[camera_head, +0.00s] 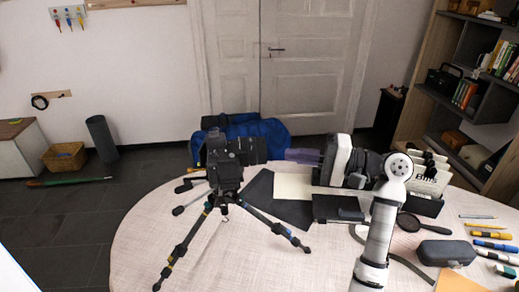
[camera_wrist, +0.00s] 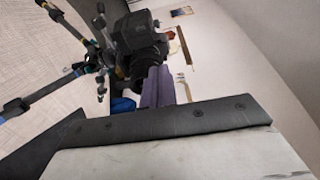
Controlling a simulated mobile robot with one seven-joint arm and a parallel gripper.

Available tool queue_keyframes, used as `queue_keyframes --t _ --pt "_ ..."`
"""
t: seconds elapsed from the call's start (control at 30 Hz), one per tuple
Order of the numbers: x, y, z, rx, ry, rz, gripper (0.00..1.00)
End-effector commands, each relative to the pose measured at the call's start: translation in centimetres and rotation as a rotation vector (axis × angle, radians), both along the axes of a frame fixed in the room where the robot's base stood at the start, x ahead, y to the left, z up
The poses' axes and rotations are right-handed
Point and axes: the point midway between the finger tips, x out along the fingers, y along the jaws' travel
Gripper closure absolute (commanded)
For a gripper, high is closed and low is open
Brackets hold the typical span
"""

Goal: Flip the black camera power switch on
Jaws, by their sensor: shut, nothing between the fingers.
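The black camera (camera_head: 222,158) stands on a black tripod (camera_head: 225,200) at the middle of the table, its lens pointing right. The camera also shows at the top of the wrist view (camera_wrist: 132,30), turned sideways, with the tripod legs to its left. My gripper (camera_head: 288,155) is to the right of the lens, its purple-grey fingers pointing left at about lens height. In the wrist view the fingers (camera_wrist: 158,72) are together and empty, overlapping the lens end; I cannot tell if they touch it. The power switch is too small or hidden to make out.
The round table (camera_head: 140,240) has free room at its front left. A black sheet (camera_head: 277,205) and papers lie below my gripper. A magnifying glass (camera_head: 409,222), grey case (camera_head: 446,252) and several markers lie at right. A blue bag (camera_head: 265,133) is behind the table.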

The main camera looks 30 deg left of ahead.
Motion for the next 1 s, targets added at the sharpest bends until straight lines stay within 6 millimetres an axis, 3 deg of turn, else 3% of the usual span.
queue_keyframes --t 0.17,0.6,1.0 --pt "-0.6 1.7 0.2 0.0 0.001 0.004 1.0" --pt "-2.8 8.5 0.3 0.0 0.001 0.001 1.0" --pt "-3.1 9.5 0.0 0.0 0.0 0.001 1.0"
